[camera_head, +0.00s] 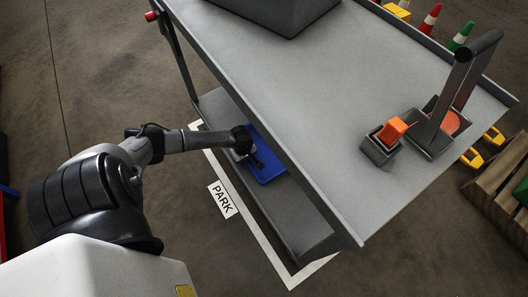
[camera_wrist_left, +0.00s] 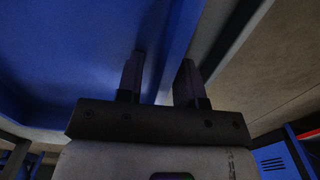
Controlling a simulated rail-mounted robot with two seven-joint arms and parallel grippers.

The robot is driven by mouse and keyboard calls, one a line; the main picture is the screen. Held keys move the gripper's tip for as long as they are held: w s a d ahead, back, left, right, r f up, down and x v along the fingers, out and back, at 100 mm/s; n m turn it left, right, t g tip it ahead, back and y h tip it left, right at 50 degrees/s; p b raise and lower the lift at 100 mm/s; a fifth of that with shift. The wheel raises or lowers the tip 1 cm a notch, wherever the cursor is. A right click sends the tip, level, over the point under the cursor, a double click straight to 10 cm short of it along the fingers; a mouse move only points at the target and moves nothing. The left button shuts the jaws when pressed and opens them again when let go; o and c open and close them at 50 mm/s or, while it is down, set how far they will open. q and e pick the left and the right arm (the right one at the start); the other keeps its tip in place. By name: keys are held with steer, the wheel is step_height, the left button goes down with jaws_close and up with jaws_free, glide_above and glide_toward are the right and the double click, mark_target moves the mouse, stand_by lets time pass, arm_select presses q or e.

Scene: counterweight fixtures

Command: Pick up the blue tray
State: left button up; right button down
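The blue tray (camera_head: 268,168) sits on the lower shelf of a grey cart, partly hidden under the cart's top. My left gripper (camera_head: 254,158) reaches in from the left at the tray's near left edge. In the left wrist view the blue tray (camera_wrist_left: 70,60) fills the upper left. There the two fingers of my left gripper (camera_wrist_left: 160,78) stand apart, with the tray's side edge running between them. I see no clear contact of both fingers with the tray. My right gripper is not in view.
The cart's top (camera_head: 300,90) overhangs the lower shelf (camera_head: 290,215). On the top are a dark grey box (camera_head: 275,12), an orange block (camera_head: 392,130) in a small holder, and an upright-handled fixture (camera_head: 455,95). A PARK sign (camera_head: 222,199) lies on the floor.

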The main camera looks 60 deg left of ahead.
arm_select(q)
steer(key=shift+c, duration=0.4)
jaws_close()
steer(key=shift+r, duration=0.1)
